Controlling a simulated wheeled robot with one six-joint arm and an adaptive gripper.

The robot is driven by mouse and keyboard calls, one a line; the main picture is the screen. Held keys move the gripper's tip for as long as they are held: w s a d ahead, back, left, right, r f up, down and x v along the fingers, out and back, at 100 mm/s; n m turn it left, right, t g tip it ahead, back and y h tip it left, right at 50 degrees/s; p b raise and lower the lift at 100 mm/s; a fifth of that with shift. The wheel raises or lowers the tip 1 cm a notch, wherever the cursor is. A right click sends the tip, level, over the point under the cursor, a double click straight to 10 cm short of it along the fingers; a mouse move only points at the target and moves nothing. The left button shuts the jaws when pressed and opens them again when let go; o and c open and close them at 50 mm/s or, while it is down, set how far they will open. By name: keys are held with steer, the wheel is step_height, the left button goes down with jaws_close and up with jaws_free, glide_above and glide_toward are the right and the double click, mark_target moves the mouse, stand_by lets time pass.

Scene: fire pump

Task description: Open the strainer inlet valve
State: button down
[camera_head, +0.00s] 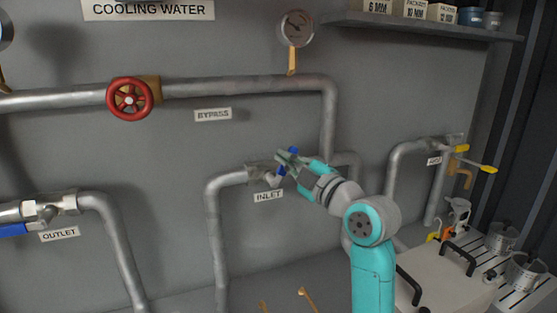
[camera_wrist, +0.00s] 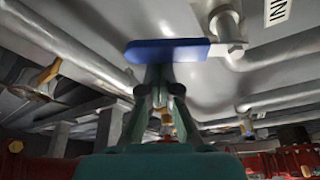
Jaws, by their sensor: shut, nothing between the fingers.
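The inlet valve (camera_head: 264,173) sits on a grey pipe just above the INLET label (camera_head: 268,196). Its blue lever (camera_head: 281,171) is partly hidden by my gripper (camera_head: 281,156) in the head view, and blue shows on both sides of the fingers. In the wrist view the blue lever (camera_wrist: 165,50) lies crosswise just beyond my gripper (camera_wrist: 160,72), with its metal pivot (camera_wrist: 229,35) at the right end. My fingers are shut with nothing between them. Their tips are at the lever's edge; I cannot tell if they touch it.
The outlet valve (camera_head: 42,210) with a blue handle (camera_head: 12,230) is at the lower left. A red bypass wheel (camera_head: 129,99) and a gauge (camera_head: 295,28) are above. Pipes surround my arm.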

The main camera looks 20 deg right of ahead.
steer(key=d+f+m+t+h, duration=0.2)
steer(key=d+f+m+h, duration=0.2)
steer(key=m, duration=0.8)
steer(key=shift+d+f+t, duration=0.3)
steer(key=shift+d+f, duration=0.3)
steer(key=shift+f, duration=0.25)
steer(key=shift+r, duration=0.1)
step_height(320, 180, up, 4)
steer(key=v, duration=1)
steer(key=shift+a+r, duration=0.2)
steer(key=shift+a, duration=0.25)
steer(key=shift+s, duration=0.1)
